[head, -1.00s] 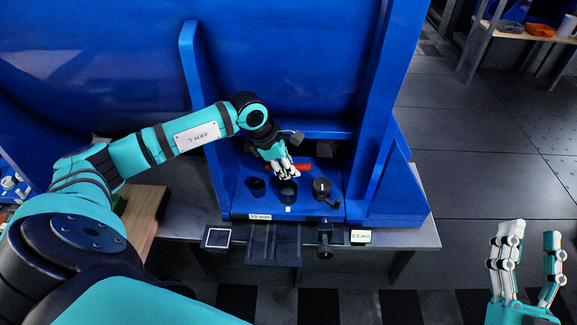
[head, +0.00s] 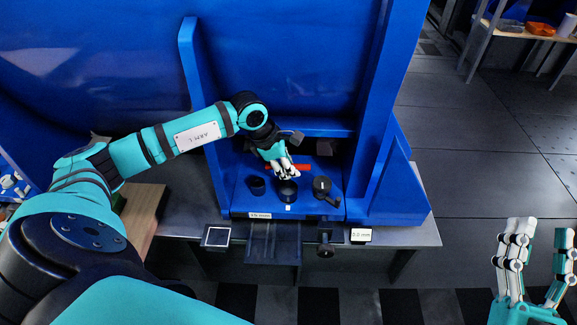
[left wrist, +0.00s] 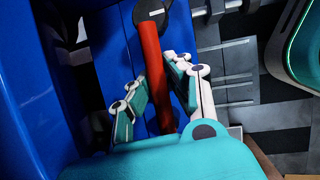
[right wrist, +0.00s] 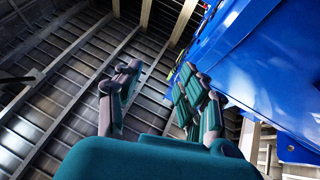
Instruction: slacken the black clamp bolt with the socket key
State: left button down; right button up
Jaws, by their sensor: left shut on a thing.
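My left gripper (head: 287,174) is down inside the blue frame, above a black round fitting (head: 288,192). In the left wrist view its fingers (left wrist: 158,78) close around a red bar (left wrist: 152,55), which I take to be the socket key's handle. The bar also shows beside the fingers in the head view (head: 303,167). A black disc with a pale mark (left wrist: 152,13) is at the bar's far end. The key's socket end and the bolt's seat are not clearly visible. My right gripper (head: 543,228) is open and empty, out to the right, clear of the bench.
Two more black round fittings (head: 256,186) (head: 322,187) flank the middle one. Blue uprights (head: 375,110) rise on both sides. A small display (head: 361,235) reading about 0.0 and a pale square panel (head: 217,236) are at the bench front. Open floor lies to the right.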

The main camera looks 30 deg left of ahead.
pick_arm(q)
jog(key=shift+f, duration=0.1)
pick_arm(e)
jog(key=shift+s+r+t, duration=0.2)
jog(key=shift+r+t, duration=0.1)
jog(key=shift+r, duration=0.1)
pick_arm(q)
jog(key=shift+f, duration=0.15)
pick_arm(e)
jog(key=shift+s+r+t, duration=0.3)
jog(key=shift+r, duration=0.15)
pick_arm(q)
jog(key=shift+f+b, duration=0.1)
jog(key=shift+b, duration=0.2)
pick_arm(e)
jog(key=shift+s+d+r, duration=0.1)
jog(key=shift+s+r, duration=0.15)
jog(key=shift+s, duration=0.05)
jog(key=shift+y, duration=0.4)
pick_arm(q)
jog(key=shift+n+t, duration=0.3)
jog(key=shift+n, duration=0.1)
jog(key=shift+w+n+y+p, duration=0.1)
jog(key=shift+n+y+p, duration=0.35)
jog(key=shift+n, duration=0.45)
pick_arm(e)
jog(key=w+f+g, duration=0.1)
jog(key=w+f+h, duration=0.1)
jog(key=shift+f+g, duration=0.4)
